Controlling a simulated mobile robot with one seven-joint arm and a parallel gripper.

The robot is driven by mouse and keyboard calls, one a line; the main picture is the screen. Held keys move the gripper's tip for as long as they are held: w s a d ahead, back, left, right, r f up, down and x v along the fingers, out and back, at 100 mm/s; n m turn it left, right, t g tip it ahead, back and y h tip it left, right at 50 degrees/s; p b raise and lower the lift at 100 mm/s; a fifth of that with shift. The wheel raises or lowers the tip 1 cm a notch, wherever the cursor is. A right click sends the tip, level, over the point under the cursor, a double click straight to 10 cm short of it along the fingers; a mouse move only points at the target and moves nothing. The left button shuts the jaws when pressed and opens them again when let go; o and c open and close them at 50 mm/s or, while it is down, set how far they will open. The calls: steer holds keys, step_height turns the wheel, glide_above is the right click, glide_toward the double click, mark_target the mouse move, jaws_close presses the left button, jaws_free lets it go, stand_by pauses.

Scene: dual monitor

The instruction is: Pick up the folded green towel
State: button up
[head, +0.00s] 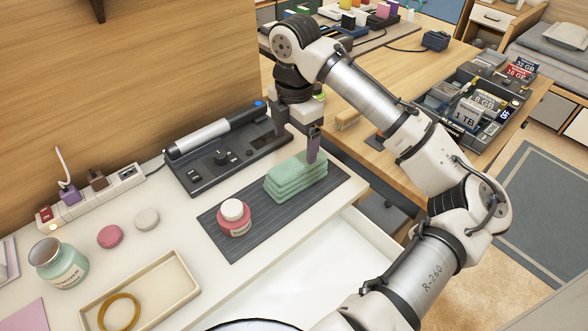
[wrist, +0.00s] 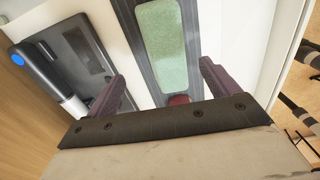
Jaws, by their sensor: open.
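The folded green towel (head: 297,177) lies as a layered stack on a dark grey slatted mat (head: 243,238) near the desk's front edge. In the wrist view the towel (wrist: 165,50) is a pale green strip ahead of my fingers and midway between them. My gripper (head: 298,143) is open and empty, above the back end of the towel. In the wrist view my gripper (wrist: 162,82) shows its two purple-grey fingers apart. One finger hides a little of the towel in the head view; I cannot tell whether it touches.
A pink jar with a white lid (head: 235,217) stands on the mat beside the towel. A black device with a silver cylinder (head: 222,150) lies behind. A cream tray (head: 155,287), a teal jar (head: 58,263) and a power strip (head: 95,195) are at left. An open white drawer (head: 300,275) is in front.

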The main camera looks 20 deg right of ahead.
mark_target(296, 160)
step_height(296, 160, down, 3)
steer(key=shift+f, duration=0.2)
steer(key=shift+s+f, duration=0.2)
steer(key=shift+f, duration=1.15)
steer(key=shift+s+f, duration=0.15)
steer(key=shift+f, duration=1.2)
steer(key=shift+c, duration=0.5)
steer(key=c, duration=1)
steer(key=shift+r, duration=0.1)
